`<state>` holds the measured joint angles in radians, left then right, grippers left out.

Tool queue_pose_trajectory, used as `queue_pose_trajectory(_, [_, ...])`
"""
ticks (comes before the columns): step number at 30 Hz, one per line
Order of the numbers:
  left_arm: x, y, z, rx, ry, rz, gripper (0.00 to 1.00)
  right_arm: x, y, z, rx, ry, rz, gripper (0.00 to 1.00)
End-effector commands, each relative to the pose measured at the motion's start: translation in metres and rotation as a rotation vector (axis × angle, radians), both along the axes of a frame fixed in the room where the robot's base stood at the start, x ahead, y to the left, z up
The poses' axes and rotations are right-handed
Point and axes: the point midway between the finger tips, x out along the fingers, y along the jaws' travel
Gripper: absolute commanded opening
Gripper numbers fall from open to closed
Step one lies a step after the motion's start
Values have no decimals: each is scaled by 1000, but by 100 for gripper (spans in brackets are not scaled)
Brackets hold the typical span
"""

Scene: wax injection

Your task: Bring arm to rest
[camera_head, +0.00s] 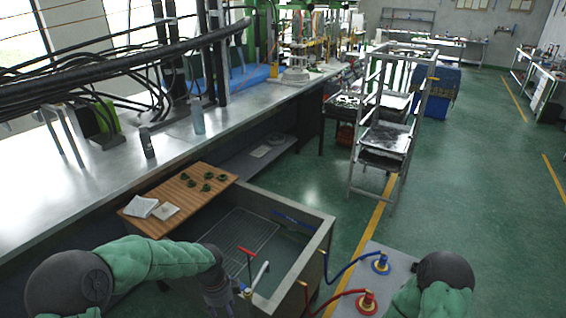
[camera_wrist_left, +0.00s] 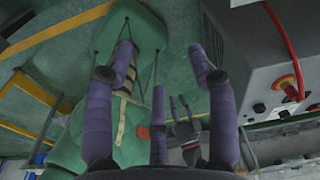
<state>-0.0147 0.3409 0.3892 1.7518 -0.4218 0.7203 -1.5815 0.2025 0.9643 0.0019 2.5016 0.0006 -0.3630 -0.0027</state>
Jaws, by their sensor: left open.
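My left arm, in a green sleeve, comes in from the lower left of the head view. Its gripper (camera_head: 222,298) points down at the bottom edge, just left of the front of the grey tank, and its fingertips are cut off or hidden. In the left wrist view the purple fingers of this gripper (camera_wrist_left: 162,58) are spread apart with nothing between them. My right arm (camera_head: 436,300) shows only as a dark joint and green sleeve at the bottom right. Its gripper is out of view.
The grey tank (camera_head: 325,235) stands close to my left gripper, with a red-handled valve (camera_head: 247,252) at its front. A wooden board (camera_head: 150,228) holds small green pieces. A grey box with a red knob (camera_wrist_left: 287,84) is right of the fingers.

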Motion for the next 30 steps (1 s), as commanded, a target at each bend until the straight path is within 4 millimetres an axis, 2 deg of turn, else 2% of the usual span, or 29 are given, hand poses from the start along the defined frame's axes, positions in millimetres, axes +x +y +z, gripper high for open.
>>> queue_pose_trajectory(5, [-16, -14, -34, -52, 32, 175, 57, -1, 0, -3, 0, 2, 1, 36])
queue_pose_trajectory(11, [-43, -35, -83, -125, 93, 484, 57, -1, 0, -8, 0, 2, 1, 36])
queue_pose_trajectory(15, [-77, -53, -129, -179, 173, 833, 57, -1, 0, -14, 0, 2, 1, 36])
queue_pose_trajectory(21, [-133, -70, -182, -208, 305, 1398, 57, -1, 0, -21, 0, 2, 1, 36])
queue_pose_trajectory(27, [-179, -74, -212, -188, 391, 1864, 57, -1, 0, -27, 0, 2, 1, 36])
queue_pose_trajectory(30, [-192, -74, -218, -178, 410, 2004, 57, -1, 0, -28, 0, 2, 1, 36])
